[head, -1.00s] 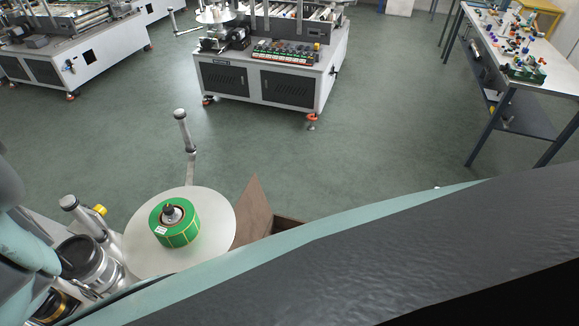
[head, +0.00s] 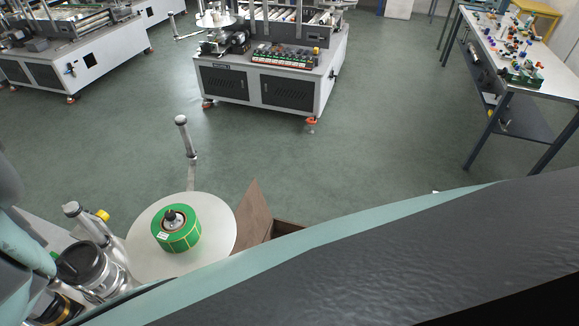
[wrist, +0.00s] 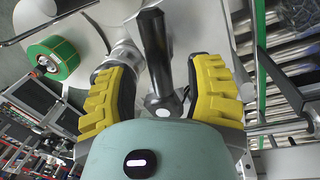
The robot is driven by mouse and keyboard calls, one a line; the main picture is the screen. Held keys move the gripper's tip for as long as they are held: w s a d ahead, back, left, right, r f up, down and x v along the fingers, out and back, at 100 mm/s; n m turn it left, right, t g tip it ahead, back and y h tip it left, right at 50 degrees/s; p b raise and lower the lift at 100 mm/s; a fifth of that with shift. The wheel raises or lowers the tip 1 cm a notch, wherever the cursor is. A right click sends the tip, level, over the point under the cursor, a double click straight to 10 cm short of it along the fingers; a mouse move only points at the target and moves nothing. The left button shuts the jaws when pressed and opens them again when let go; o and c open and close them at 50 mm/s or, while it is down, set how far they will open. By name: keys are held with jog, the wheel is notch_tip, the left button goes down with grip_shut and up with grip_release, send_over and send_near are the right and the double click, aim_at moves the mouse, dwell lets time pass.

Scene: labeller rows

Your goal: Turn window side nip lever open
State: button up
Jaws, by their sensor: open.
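In the wrist view a black lever handle (wrist: 155,48) on a grey hub with a pale round cap stands between the two yellow-padded fingers of my gripper (wrist: 162,70). The gripper is open, and gaps show between the handle and both pads. The handle's upper end reaches past the fingertips. The window side nip lever cannot be picked out by any label; this handle is the only lever between my fingers. In the head view my gripper and the handle do not show.
A green label roll (head: 180,241) sits on a white disc (head: 217,252), also in the wrist view (wrist: 64,60). A post (head: 186,145) stands behind it. Metal rollers (wrist: 292,62) lie right of my gripper. Another machine (head: 262,85) and a cluttered table (head: 560,80) stand beyond open floor.

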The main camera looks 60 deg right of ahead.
jog(key=shift+f, duration=0.35)
jog(key=shift+o, duration=0.4)
grip_shut()
